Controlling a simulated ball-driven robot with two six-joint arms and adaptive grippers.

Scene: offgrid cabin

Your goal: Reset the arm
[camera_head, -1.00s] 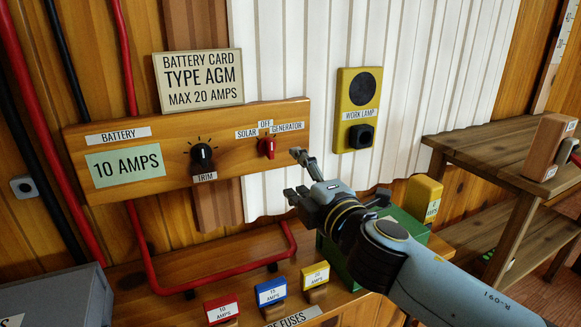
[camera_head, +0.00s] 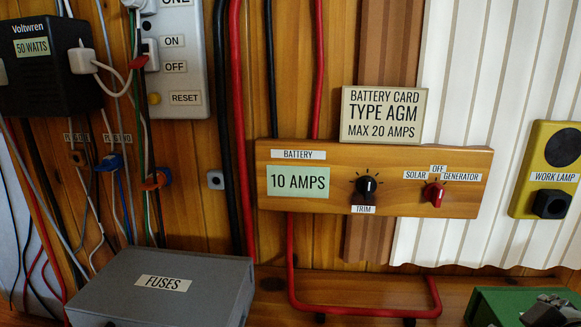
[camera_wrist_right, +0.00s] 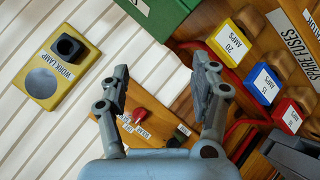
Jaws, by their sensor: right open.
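My right gripper (camera_wrist_right: 161,68) is open, with nothing between its two fingers in the right wrist view. Part of it also shows at the lower right corner of the head view (camera_head: 548,311), in front of the green box (camera_head: 494,303). The rest of my right arm is out of the head view. The wooden panel (camera_head: 400,205) carries a 10 AMPS display (camera_head: 298,182), a black trim knob (camera_head: 366,186) and a red selector knob (camera_head: 433,194). The gripper is apart from these knobs in the head view. My left gripper is in neither view.
A grey fuses box (camera_head: 190,265) stands at lower left. A black 50 WATTS unit (camera_head: 40,60) and a white switch box (camera_head: 185,50) are on the wall. The yellow work lamp unit (camera_head: 530,190) is at right. Yellow, blue and red fuses (camera_wrist_right: 263,85) show in the wrist view.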

